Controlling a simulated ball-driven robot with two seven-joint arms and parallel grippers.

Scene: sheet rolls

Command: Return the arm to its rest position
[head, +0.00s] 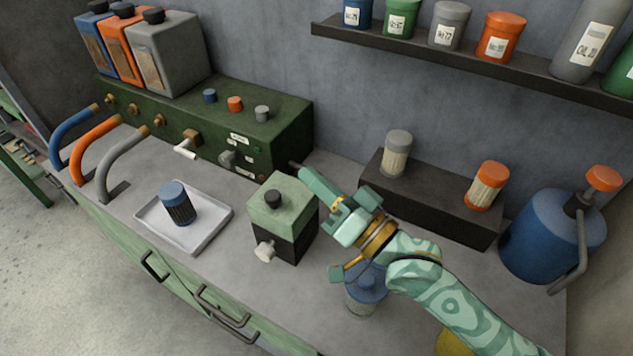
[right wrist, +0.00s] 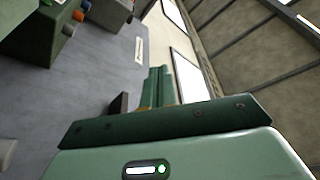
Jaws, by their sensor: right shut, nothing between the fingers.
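My right arm (head: 450,295) is patterned in pale green and comes in from the lower right in the head view. My right gripper (head: 312,180) is raised over the counter, just right of the green and black box with a black knob (head: 283,197), and points to the upper left. Its fingers are shut and empty. In the right wrist view the closed green fingers (right wrist: 158,85) stand together with nothing between them. Whether the gripper touches the box cannot be told. My left arm and gripper are not in view.
A blue-lidded jar (head: 363,292) stands under the right wrist, partly hidden. A dark riser (head: 430,205) bears two canisters behind the gripper. A blue jug (head: 545,235) stands at the right. A white tray (head: 215,228) holds a blue filter. A shelf (head: 470,62) runs above.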

